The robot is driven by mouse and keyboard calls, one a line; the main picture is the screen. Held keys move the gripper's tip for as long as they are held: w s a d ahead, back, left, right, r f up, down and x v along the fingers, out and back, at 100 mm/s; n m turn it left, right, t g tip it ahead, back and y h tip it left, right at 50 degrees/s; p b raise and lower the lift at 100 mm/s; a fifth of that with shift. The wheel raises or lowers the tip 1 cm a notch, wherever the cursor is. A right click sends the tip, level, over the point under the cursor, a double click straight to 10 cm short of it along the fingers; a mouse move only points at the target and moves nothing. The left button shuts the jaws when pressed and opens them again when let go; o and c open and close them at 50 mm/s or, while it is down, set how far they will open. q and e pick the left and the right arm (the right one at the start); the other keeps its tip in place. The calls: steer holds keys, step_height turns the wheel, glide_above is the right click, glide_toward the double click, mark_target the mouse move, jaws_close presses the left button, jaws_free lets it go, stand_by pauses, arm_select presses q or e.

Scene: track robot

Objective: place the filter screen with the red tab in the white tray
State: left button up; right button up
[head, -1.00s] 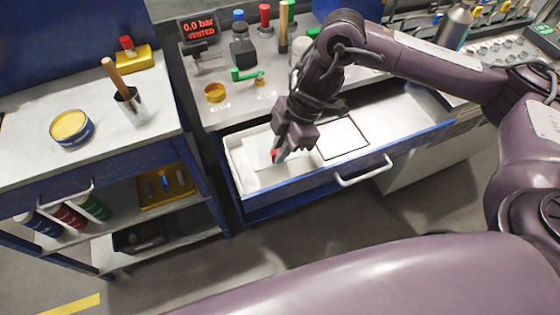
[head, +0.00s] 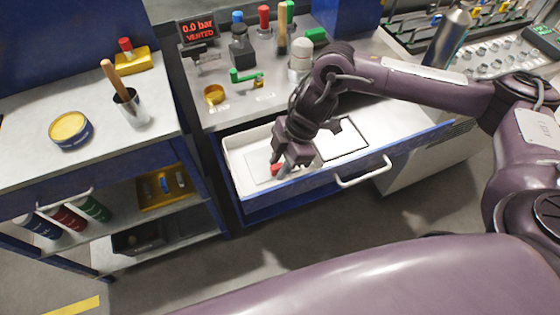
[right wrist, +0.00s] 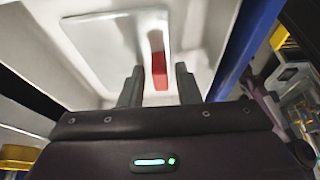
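The filter screen is a pale, thin square plate (right wrist: 105,45) with a red tab (right wrist: 159,72). It lies in the white tray (head: 233,153) in the open drawer; the screen (head: 257,167) looks flat there. My right gripper (head: 282,170) is low over the tray at the tab. In the right wrist view its two fingers (right wrist: 158,88) are apart, with the tab's end between them and a gap visible on each side. The gripper partly hides the tab and tray in the head view. My left gripper is not in view.
The drawer has a blue front with a white handle (head: 363,173). A black-outlined rectangle (head: 350,143) lies on its floor right of the tray. A cart stands left.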

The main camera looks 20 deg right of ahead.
steer(key=shift+o, duration=0.4)
steer(key=shift+r, duration=0.15)
steer(key=shift+r, duration=0.2)
steer(key=v, duration=1.1)
steer(key=shift+d+r, duration=0.15)
steer(key=shift+r, duration=0.2)
